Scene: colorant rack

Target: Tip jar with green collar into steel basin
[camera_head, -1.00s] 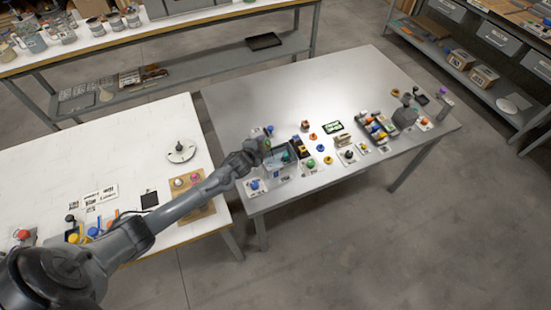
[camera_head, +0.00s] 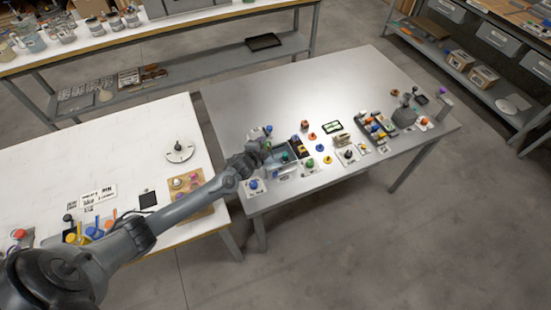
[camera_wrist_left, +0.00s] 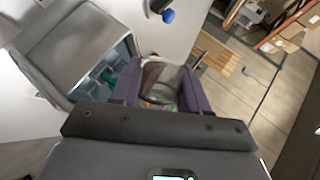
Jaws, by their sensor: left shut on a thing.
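My left gripper (camera_head: 264,150) is over the near left part of the steel table, at the left rim of a grey open basin (camera_head: 291,169). In the left wrist view the fingers (camera_wrist_left: 160,92) are shut around a clear, round jar (camera_wrist_left: 158,78). Its collar colour is hard to make out there; a small green spot shows by the gripper in the head view. The basin's grey wall (camera_wrist_left: 70,48) stands beside the jar in the wrist view, with a teal thing (camera_wrist_left: 108,76) inside. The jar's contents are unclear. My right gripper is not in view.
A blue-topped item (camera_head: 254,184) stands just left of the basin. Colored caps and a rack of small jars (camera_head: 376,128) lie to the right. The white table (camera_head: 110,150) is on the left. The steel table's back part (camera_head: 300,85) is clear.

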